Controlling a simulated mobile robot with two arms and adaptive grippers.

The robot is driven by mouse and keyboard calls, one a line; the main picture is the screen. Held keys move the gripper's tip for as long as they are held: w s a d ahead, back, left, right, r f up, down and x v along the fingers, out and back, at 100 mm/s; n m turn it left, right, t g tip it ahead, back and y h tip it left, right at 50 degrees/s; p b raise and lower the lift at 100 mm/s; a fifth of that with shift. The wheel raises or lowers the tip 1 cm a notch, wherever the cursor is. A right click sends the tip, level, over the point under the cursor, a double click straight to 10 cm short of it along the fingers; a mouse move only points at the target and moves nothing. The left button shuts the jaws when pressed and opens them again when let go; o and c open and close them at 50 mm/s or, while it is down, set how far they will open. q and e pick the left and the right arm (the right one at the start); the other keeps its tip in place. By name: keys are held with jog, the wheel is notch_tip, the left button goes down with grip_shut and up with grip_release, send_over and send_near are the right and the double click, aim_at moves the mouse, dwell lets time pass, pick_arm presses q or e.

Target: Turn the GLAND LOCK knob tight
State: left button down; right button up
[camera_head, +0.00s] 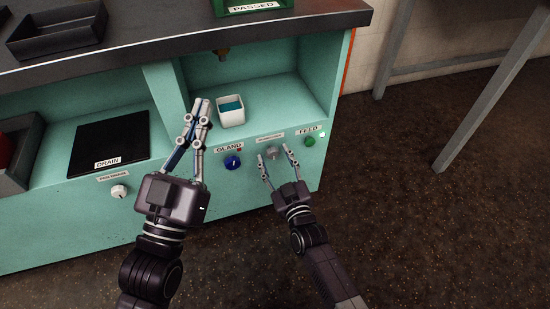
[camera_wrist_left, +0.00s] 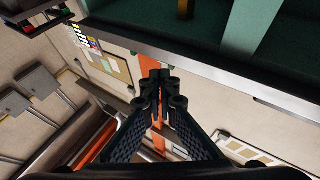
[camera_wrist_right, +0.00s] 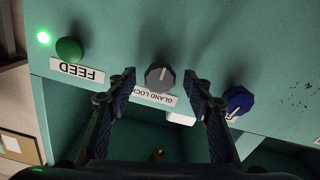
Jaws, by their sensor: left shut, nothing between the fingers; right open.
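The GLAND LOCK knob is a small grey knob (camera_head: 271,153) on the green front panel, above its white label in the right wrist view (camera_wrist_right: 158,77). Its light pointer line stands near vertical there. My right gripper (camera_head: 275,152) is open, with one fingertip at each side of the knob. In the right wrist view, a gap shows between the knob and each finger, so I see no contact. How deep the fingers reach cannot be told. My left gripper (camera_head: 201,103) is shut and empty, raised in front of the bench's open bay, left of the white cup.
The blue GLAND knob (camera_head: 232,162) is close to the right gripper's left finger. The green FEED button (camera_head: 309,142) with a lit green lamp (camera_head: 322,133) is to the right. A white cup (camera_head: 231,118) stands in the bay. The DRAIN panel (camera_head: 110,140) and a white knob (camera_head: 119,191) are left.

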jog(key=c, duration=1.2)
jog(key=shift+o, duration=0.2)
jog(key=m+p, duration=0.2)
jog(key=m, duration=0.4)
jog(key=shift+m, duration=1)
pick_arm(q)
notch_tip(320, 180, down, 11)
jog(key=w+a+g+y, duration=0.1)
jog(key=g+y, duration=0.1)
jog(key=g, duration=0.4)
pick_arm(e)
jog(key=m, duration=0.2)
jog(key=shift+m, duration=0.4)
jog(key=m, duration=0.2)
jog(key=shift+f+m, duration=0.1)
jog(key=shift+m, duration=0.2)
jog(key=shift+d+m, duration=0.1)
jog(key=shift+m, duration=1.1)
pick_arm(q)
jog(key=shift+w+d+r+t+h+b, duration=0.15)
jog(key=shift+r+t, duration=0.4)
jog(key=shift+r, duration=0.4)
jog(key=shift+d+r+t+h+b, duration=0.1)
jog(key=shift+r+t+b, duration=0.1)
jog(key=shift+r+t, duration=0.6)
jog(key=shift+w+d+r+t+h+b, duration=0.15)
jog(key=shift+r+t, duration=0.2)
jog(key=shift+r, duration=0.75)
pick_arm(e)
jog(key=shift+m, duration=1.2)
